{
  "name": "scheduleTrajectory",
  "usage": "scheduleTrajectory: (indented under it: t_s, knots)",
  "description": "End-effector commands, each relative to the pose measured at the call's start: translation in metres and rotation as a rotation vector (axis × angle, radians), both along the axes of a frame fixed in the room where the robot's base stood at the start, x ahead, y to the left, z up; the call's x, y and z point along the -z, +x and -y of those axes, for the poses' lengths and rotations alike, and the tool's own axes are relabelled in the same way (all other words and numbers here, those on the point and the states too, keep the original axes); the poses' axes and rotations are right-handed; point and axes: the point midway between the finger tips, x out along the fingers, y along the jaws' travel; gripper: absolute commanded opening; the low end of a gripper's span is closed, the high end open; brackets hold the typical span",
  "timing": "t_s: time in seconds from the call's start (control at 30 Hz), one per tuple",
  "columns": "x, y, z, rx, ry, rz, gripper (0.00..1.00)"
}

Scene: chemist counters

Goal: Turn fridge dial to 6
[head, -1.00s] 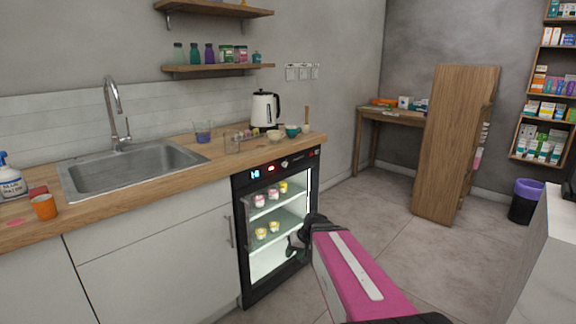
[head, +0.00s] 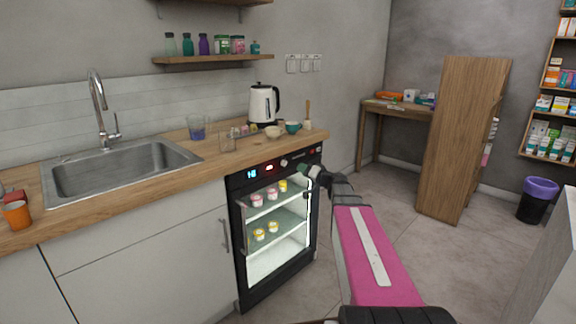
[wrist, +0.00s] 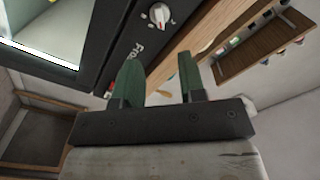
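The small black fridge (head: 236,232) with a lit glass door stands under the wooden counter. Its dial (head: 284,163) sits on the black top panel, right of a blue display and a red light. In the wrist view the dial (wrist: 160,14) is a white knob with a red mark, at the top of the picture; its numbers are too small to read. My gripper (head: 304,170) is in front of the panel, just right of and below the dial. In the wrist view my gripper (wrist: 161,72) has two green fingers spread apart with nothing between them, short of the dial.
A white kettle (head: 263,105), a glass beaker (head: 226,142) and small bowls stand on the counter (head: 150,195) above the fridge. A sink (head: 120,170) is at left.

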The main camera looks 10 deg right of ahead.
Motion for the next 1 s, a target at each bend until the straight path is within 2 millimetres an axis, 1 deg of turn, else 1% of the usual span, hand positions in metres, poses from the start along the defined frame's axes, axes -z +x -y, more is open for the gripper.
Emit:
scheduleTrajectory:
  t_s: [0.03,0.3,0.5,0.7,1.0]
  knots:
    - [0.0,0.008,-0.004,-0.001,0.0,0.0,0.37]
    - [0.001,0.047,-0.033,-0.004,0.001,-0.002,0.37]
    - [0.001,0.069,-0.05,-0.004,0.001,-0.002,0.37]
    - [0.0,0.078,-0.057,-0.001,0.001,-0.002,0.37]
    - [0.0,0.078,-0.058,-0.002,0.0,-0.003,0.37]
